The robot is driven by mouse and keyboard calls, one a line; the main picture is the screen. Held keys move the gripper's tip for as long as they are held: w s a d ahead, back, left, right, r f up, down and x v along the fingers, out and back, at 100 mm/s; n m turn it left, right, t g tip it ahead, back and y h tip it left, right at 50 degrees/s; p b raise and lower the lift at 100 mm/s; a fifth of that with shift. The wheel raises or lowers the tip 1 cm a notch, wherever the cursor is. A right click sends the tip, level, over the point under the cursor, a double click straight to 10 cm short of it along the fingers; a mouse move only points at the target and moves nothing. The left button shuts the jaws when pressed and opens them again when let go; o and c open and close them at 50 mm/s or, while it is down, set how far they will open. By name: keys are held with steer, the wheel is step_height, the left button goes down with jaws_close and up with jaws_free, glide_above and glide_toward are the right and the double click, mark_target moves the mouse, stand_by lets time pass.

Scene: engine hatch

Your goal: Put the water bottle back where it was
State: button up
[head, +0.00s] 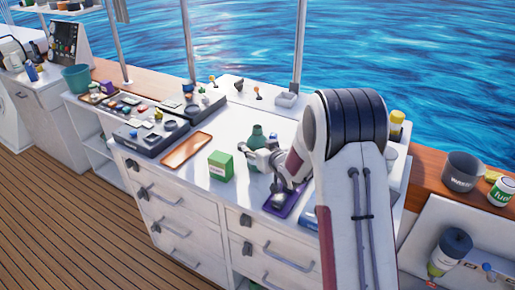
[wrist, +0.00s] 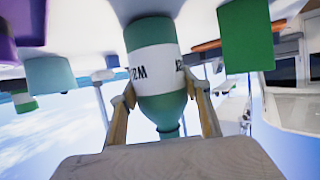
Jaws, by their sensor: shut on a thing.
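The water bottle (wrist: 155,60) is green with a white label, part of whose lettering shows.
A green box (head: 220,166) stands left of the bottle, with an orange tray (head: 186,150) farther left. A purple tray (head: 281,204) lies in front, near the counter's edge. Consoles (head: 152,135) with small items fill the left end.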

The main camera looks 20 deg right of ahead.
steer(key=o, duration=1.4)
steer(key=shift+f, duration=0.1)
steer(key=shift+s+r, duration=0.1)
steer(key=shift+r, duration=0.1)
steer(key=shift+v, duration=5.9)
steer(key=shift+d+r, duration=0.1)
